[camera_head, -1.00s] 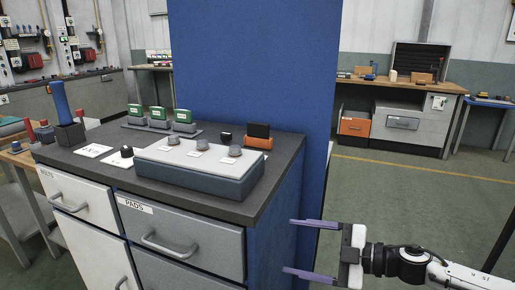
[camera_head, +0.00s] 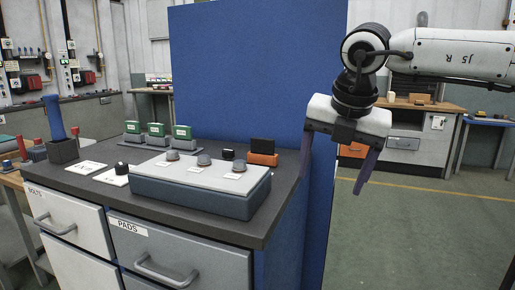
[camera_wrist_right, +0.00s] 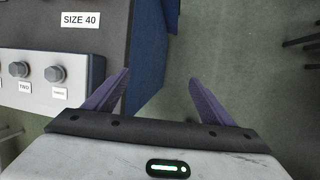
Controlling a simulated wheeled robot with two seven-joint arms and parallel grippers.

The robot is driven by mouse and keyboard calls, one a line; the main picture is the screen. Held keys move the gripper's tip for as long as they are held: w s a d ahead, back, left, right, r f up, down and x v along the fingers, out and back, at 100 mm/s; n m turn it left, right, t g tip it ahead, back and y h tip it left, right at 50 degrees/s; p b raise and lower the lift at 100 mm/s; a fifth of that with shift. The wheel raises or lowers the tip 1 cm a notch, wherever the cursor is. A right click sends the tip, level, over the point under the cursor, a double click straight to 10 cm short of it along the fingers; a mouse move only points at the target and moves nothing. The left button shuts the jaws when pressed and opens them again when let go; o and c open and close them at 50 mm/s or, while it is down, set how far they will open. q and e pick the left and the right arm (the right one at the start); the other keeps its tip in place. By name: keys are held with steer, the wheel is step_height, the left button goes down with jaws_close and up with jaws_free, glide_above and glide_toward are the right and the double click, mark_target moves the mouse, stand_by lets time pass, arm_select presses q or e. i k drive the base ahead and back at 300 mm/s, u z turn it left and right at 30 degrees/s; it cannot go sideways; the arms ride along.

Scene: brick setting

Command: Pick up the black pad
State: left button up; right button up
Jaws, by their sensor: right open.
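A black block (camera_head: 263,146) stands upright in an orange holder (camera_head: 263,159) at the back right of the cabinet top. A smaller black piece (camera_head: 228,154) is just left of it, and a black knob-like piece (camera_head: 122,167) sits on a white card at the front left. I cannot tell which of these is the black pad. My right gripper (camera_head: 330,183) is open and empty, fingers pointing down, to the right of the cabinet. In the right wrist view my right gripper (camera_wrist_right: 159,78) has floor and the blue panel between and beyond its fingers. My left gripper is not in view.
A grey box (camera_head: 200,190) with several grey knobs fills the middle of the cabinet top (camera_head: 275,208). Green blocks (camera_head: 156,130) stand in a row behind. A tall blue panel (camera_head: 255,70) rises at the back. A drawer labelled PADS (camera_head: 165,255) is shut.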

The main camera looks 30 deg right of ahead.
mark_target(260, 146)
steer(key=i, duration=0.85)
